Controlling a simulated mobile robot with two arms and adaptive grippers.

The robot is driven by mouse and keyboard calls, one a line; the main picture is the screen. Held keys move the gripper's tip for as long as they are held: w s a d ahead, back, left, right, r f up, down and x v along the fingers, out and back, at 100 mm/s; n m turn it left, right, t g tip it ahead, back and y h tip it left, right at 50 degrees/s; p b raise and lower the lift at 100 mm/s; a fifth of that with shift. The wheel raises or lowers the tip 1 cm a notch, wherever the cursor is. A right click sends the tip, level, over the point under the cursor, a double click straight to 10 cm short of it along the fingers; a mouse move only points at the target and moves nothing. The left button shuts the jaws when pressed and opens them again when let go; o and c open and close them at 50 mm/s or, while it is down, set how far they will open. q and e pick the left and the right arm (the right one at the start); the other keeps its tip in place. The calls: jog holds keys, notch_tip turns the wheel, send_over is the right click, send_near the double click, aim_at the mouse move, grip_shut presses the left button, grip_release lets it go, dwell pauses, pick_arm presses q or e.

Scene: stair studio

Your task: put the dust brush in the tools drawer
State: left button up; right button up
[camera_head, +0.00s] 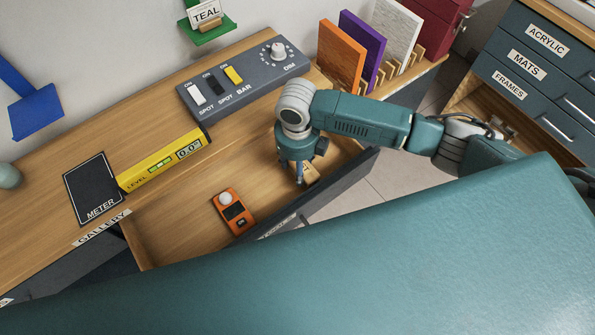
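An open wooden drawer (176,229) with a dark front is pulled out from the desk. Its front label (278,226) is mostly hidden and unreadable, so I cannot tell whether it is the tools drawer. My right gripper (301,181) points down inside the right part of this drawer. A small tan piece (311,174) shows beside its fingers; it may be part of the dust brush, but most of it is hidden. Whether the fingers grip it is unclear. No dust brush is plainly visible elsewhere. My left gripper is out of view.
An orange meter (235,212) lies in the drawer. A yellow level (163,160), a METER mat (94,190) and a switch panel (244,82) lie on the desk. Coloured panels (361,45) stand at the back right. A labelled cabinet (535,70) has an open lower drawer.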

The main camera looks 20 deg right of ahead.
jog(key=shift+f, duration=1.8)
jog(key=o, duration=1)
jog(key=shift+f, duration=0.15)
notch_tip(320, 180, up, 12)
jog(key=shift+r, duration=0.2)
